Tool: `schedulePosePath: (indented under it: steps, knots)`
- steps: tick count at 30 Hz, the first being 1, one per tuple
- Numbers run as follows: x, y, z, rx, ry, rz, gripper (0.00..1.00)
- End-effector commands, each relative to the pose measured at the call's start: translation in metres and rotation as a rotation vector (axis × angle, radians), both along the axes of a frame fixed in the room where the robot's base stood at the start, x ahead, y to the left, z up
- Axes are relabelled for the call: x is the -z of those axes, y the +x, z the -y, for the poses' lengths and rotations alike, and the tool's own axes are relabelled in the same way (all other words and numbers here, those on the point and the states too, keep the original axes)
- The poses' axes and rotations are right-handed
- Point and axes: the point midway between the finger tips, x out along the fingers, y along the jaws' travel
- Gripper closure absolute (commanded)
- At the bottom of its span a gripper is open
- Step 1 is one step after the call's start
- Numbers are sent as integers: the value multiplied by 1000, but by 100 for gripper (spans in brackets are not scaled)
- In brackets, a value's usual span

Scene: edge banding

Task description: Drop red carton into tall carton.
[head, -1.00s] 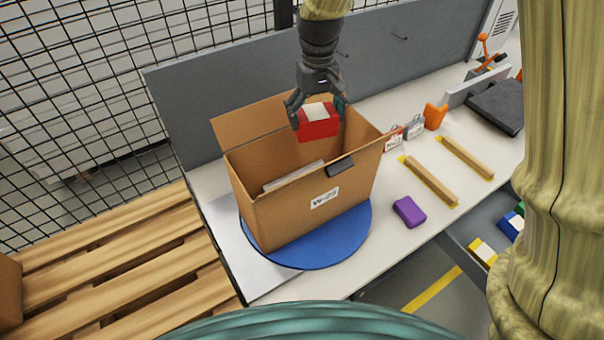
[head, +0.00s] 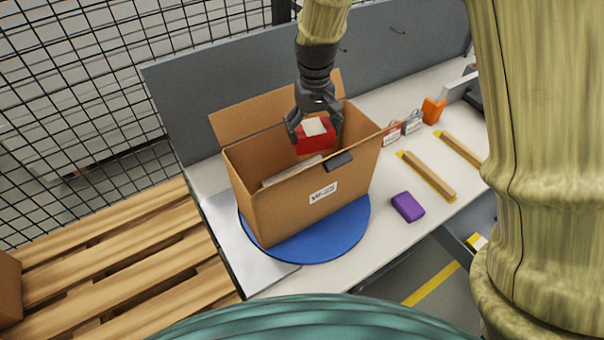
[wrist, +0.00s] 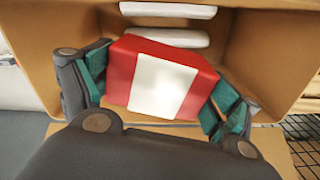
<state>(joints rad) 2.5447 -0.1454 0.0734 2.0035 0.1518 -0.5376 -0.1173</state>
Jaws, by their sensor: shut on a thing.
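The tall carton (head: 274,213) is an open brown box with raised flaps and a white label. My gripper (head: 314,130) is over its opening, pointing down. It is shut on the red carton (head: 316,146), a small red box with a white band. The red carton appears within the mouth of the tall carton, held off its floor. In the wrist view the red carton (wrist: 122,72) sits between the green-padded fingers, slightly tilted. Pale items (wrist: 168,10) lie inside the tall carton beyond it. The carton's floor is mostly hidden.
The tall carton stands on a blue round mat (head: 340,232) on the white table. A purple block (head: 407,207) and wooden strips (head: 428,175) lie to the right. A grey panel (head: 200,110) stands behind.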

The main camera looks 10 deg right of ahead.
Motion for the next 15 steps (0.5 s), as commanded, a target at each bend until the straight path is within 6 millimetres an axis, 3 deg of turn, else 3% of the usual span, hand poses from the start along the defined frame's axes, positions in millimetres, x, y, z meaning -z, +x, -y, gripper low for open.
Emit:
schedulePosePath:
  steps: [4,5,6,15]
  knots:
    - [0,0,0,0,0,0,38]
    - [0,0,0,0,0,0,7]
    - [0,0,0,0,0,0,0]
    - [0,0,0,0,0,0,0]
